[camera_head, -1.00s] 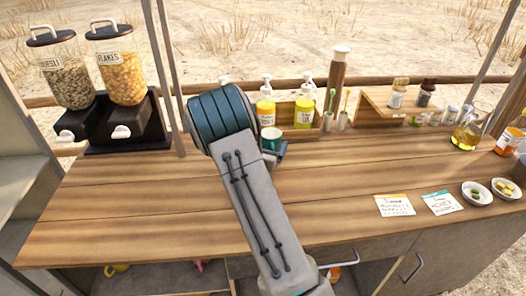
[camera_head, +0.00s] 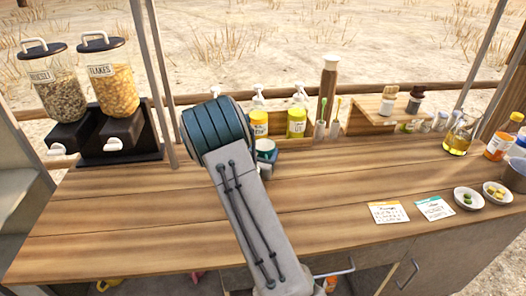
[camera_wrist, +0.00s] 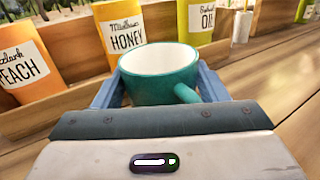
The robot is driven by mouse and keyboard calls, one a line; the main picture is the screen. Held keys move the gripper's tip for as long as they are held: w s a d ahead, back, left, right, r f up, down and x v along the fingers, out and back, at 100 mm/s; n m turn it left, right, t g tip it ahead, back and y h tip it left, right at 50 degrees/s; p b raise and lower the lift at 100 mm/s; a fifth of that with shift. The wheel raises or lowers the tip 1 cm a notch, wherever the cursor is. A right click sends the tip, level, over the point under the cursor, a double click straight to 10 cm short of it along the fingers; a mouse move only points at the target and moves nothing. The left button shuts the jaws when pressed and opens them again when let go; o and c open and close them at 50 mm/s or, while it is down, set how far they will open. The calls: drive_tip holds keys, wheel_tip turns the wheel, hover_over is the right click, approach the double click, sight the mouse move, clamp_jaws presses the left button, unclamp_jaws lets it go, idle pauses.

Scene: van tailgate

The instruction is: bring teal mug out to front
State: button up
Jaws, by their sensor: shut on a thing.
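The teal mug (camera_wrist: 155,88) has a white inside and sits upright between the blue fingers of my gripper (camera_wrist: 160,92) in the wrist view. Its handle points toward the palm, to the lower right. My gripper is shut on the mug. In the head view the mug (camera_head: 265,146) shows just right of my wrist, partly hidden by my arm, near the back of the wooden counter (camera_head: 120,215). I cannot tell whether its base touches the counter.
Behind the mug stand a honey bottle (camera_wrist: 122,35), a peach bottle (camera_wrist: 22,65) and an oil bottle (camera_wrist: 198,20). Cereal dispensers (camera_head: 108,85) stand at the left. Cards (camera_head: 388,212) and small bowls (camera_head: 468,198) lie at the right. The front left counter is clear.

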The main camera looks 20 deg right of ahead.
drive_tip(key=shift+s+a+b, duration=0.25)
drive_tip(key=shift+s+a, duration=0.35)
drive_tip(key=shift+s, duration=1.5)
drive_tip(key=shift+s+a+b, duration=0.2)
drive_tip(key=shift+s+a, duration=0.45)
drive_tip(key=shift+s, duration=1.4)
drive_tip(key=shift+s+a+b, duration=0.25)
drive_tip(key=shift+s+a, duration=0.35)
drive_tip(key=shift+s, duration=1.5)
drive_tip(key=shift+s+r+p, duration=0.2)
drive_tip(key=shift+s+p, duration=0.1)
drive_tip(key=shift+p, duration=0.2)
drive_tip(key=s+p, duration=0.1)
drive_tip(key=p, duration=0.1)
drive_tip(key=s+p, duration=0.1)
drive_tip(key=shift+s+a+p, duration=0.25)
drive_tip(key=shift+a+p, duration=0.15)
drive_tip(key=s+p, duration=0.1)
drive_tip(key=p, duration=0.1)
drive_tip(key=s+p, duration=0.1)
drive_tip(key=p, duration=0.2)
drive_tip(key=shift+a, duration=0.35)
drive_tip(key=shift+s+f+p, duration=0.2)
drive_tip(key=shift+s+p, duration=0.1)
drive_tip(key=shift+p, duration=0.25)
drive_tip(key=o, duration=1.2)
drive_tip(key=shift+c, duration=0.2)
